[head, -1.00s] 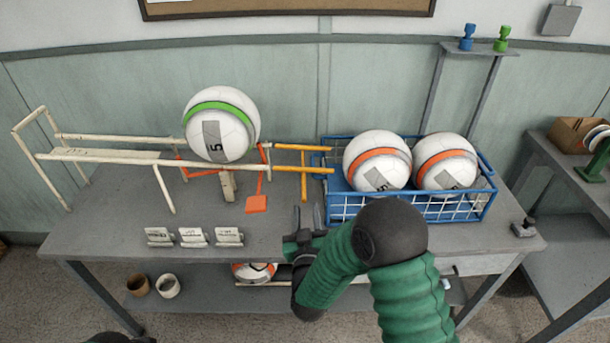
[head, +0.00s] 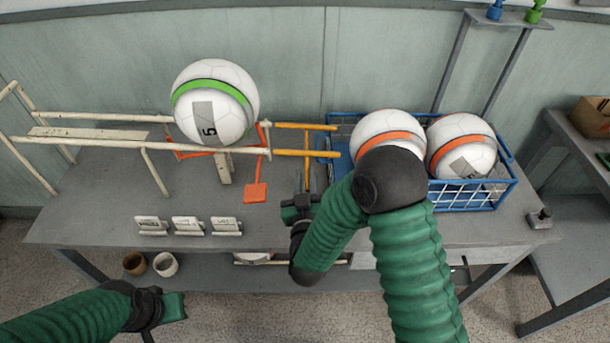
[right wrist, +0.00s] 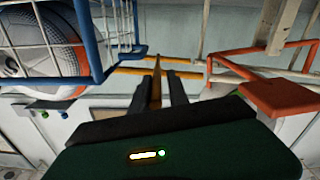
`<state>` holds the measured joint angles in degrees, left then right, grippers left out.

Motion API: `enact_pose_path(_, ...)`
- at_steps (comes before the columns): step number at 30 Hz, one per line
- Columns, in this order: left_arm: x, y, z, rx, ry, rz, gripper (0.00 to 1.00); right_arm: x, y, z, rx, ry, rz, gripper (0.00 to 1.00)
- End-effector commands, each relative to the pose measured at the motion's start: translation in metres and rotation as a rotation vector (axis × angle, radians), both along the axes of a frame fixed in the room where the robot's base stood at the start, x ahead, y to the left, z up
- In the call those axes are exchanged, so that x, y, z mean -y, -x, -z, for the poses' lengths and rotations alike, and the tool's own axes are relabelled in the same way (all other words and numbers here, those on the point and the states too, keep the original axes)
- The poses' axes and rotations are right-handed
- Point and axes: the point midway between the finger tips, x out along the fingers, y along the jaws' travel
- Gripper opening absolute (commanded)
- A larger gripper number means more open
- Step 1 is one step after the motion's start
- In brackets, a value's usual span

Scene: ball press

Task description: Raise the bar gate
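The gate is an orange-red bar frame (head: 195,153) under the green-striped ball (head: 214,103), with a flat orange-red paddle (head: 255,193) hanging at its right end. The paddle also shows at the right in the right wrist view (right wrist: 282,98). My right gripper (head: 301,203) is right of the paddle, apart from it, at the foot of a yellow upright (head: 306,172). In the right wrist view its fingers (right wrist: 156,92) are spread, with the yellow upright (right wrist: 156,80) between them; contact cannot be told. My left gripper (head: 168,306) is low at the left; its fingertips are unclear.
White rails (head: 90,140) carry the ball, and yellow rails (head: 312,153) run right to a blue wire basket (head: 470,196) holding two orange-striped balls (head: 462,147). Small label stands (head: 188,226) line the table's front left. A side table stands at right.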

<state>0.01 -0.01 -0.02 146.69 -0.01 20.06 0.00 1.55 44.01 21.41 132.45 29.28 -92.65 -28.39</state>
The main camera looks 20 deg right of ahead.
Motion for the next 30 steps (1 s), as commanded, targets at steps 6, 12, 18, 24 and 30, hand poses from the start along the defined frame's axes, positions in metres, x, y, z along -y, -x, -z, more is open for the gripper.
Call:
enact_pose_path(6,0.0002,-0.0001,0.0001,0.0,0.0,0.001,0.0,-0.0013,-0.0006,0.0009,-0.001,-0.002,-0.005,0.0)
enact_pose_path(12,0.0002,-0.0001,0.0002,0.0,0.0,0.001,0.0,-0.0005,-0.0008,0.0018,-0.004,-0.001,-0.002,0.0)
enact_pose_path(18,0.0001,-0.0002,0.0003,0.0,0.0,0.0,0.0,-0.0009,-0.0007,0.0023,-0.006,-0.002,-0.003,0.0)
enact_pose_path(24,0.0002,-0.0002,0.0003,0.0,0.0,0.0,0.0,-0.001,-0.0005,0.0027,-0.006,-0.002,-0.003,0.0)
enact_pose_path(30,0.0002,-0.0002,0.0004,0.0,0.0,0.001,0.0,-0.001,-0.0004,0.0031,-0.008,-0.002,-0.003,0.0)
